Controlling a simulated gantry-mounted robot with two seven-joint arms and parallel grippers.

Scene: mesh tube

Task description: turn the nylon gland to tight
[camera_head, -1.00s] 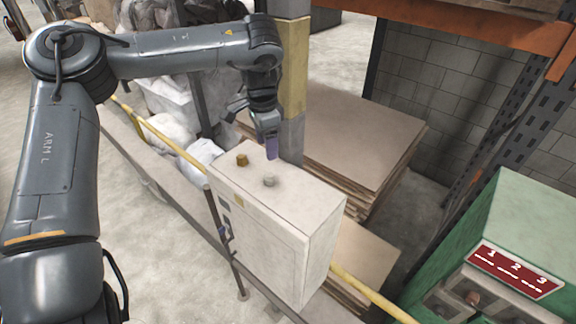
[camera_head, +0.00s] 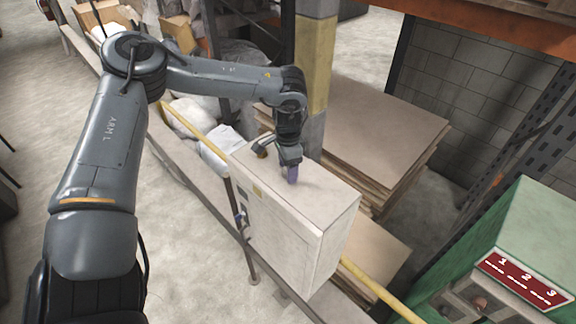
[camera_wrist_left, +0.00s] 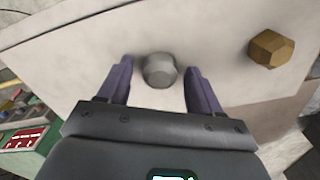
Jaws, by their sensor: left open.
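The grey nylon gland (camera_wrist_left: 160,70) stands on the top face of a pale cabinet (camera_head: 300,240). In the left wrist view it sits between the two purple fingers of my left gripper (camera_head: 291,177), which are apart with a gap on each side. In the head view my gripper points down at the cabinet top and hides the grey gland. A brass hex gland (camera_wrist_left: 270,49) stands beside it, to the right in the wrist view. My right gripper is not in view.
A post (camera_head: 316,65) rises behind the cabinet. A yellow rail (camera_head: 375,288) runs past it. Stacked brown sheets (camera_head: 375,140) lie behind and a green box with a numbered red panel (camera_head: 524,278) stands at the right.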

